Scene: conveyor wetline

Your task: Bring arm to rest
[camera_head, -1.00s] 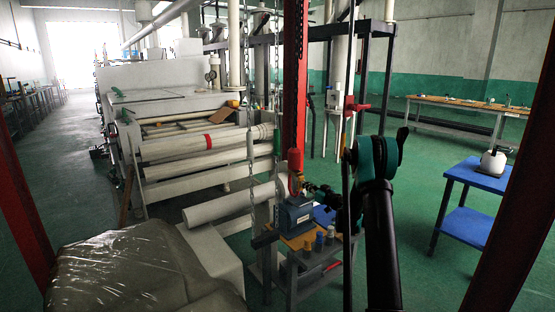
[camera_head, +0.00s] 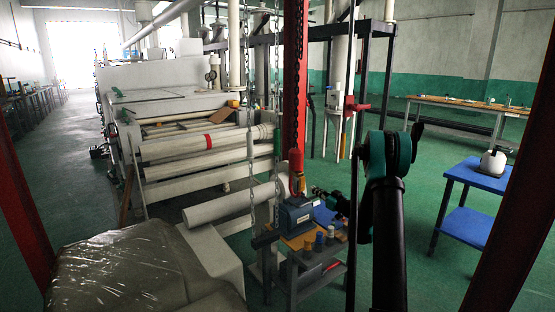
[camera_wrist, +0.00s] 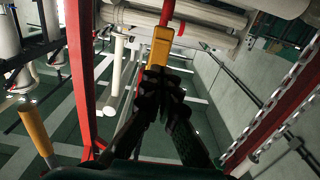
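My arm rises from the bottom of the head view to a teal joint, then folds down toward my gripper (camera_head: 318,192). The gripper is small and dark there, just right of a red upright object and above a blue-grey machine (camera_head: 295,215). In the wrist view the two black fingers of my gripper (camera_wrist: 162,76) converge and look shut. A yellow part (camera_wrist: 160,46) with a red upper end shows just beyond the fingertips. Its lower end is hidden by them, and I cannot tell whether it touches them.
A small bench (camera_head: 324,270) with blue, grey and yellow cylinders stands below my gripper. A red post (camera_head: 295,75) and hanging chains (camera_head: 250,110) are close by. Rollers (camera_head: 200,143) lie left. A blue table (camera_head: 474,177) stands right; green floor (camera_head: 425,205) between is clear.

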